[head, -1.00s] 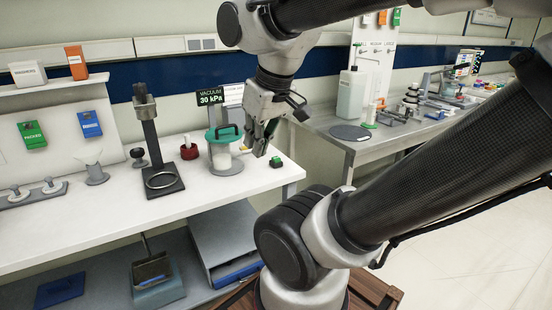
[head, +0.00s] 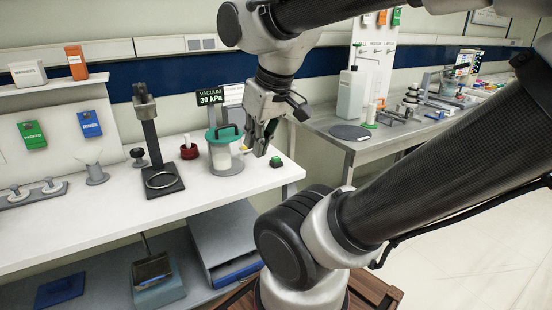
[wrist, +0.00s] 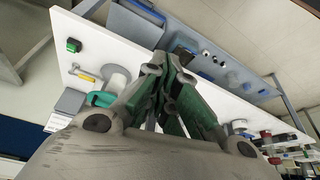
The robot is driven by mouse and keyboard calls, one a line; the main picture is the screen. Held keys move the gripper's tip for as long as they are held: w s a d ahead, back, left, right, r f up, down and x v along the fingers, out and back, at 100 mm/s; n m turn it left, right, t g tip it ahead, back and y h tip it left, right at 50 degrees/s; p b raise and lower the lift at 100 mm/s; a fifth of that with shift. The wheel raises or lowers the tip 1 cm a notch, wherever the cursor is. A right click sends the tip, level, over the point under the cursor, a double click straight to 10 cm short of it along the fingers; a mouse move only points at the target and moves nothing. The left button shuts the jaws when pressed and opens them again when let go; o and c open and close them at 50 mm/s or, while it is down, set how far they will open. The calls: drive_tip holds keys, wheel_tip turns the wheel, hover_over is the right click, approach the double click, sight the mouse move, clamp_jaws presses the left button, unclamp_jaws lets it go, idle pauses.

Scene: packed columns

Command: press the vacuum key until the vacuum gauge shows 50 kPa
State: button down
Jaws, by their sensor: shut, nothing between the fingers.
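The vacuum gauge (head: 210,97) is a dark display at the back of the white bench and reads 30 kPa in green. A small green key on a dark base (head: 276,162) sits near the bench's right end; it also shows in the wrist view (wrist: 73,45). My gripper (head: 259,151) is shut and empty, pointing down between the vessel and the key in the head view. In the wrist view its closed fingers (wrist: 163,62) appear apart from the key, which lies to their left.
A black stand with a ring (head: 163,180), a red-based item (head: 189,150) and a funnel (head: 96,175) stand farther left on the white bench (head: 118,217). A second grey bench (head: 325,124) with equipment lies to the right, across a gap.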

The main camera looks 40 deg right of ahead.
drive_tip(key=m+t, duration=0.5)
drive_tip(key=m, duration=2.2)
hover_over(274, 159)
wheel_tip(274, 159, down, 9)
drive_tip(key=shift+d+f, duration=0.1)
drive_tip(key=shift+d, duration=0.05)
drive_tip(key=shift+f, duration=4.45)
drive_tip(key=shift+f, duration=0.15)
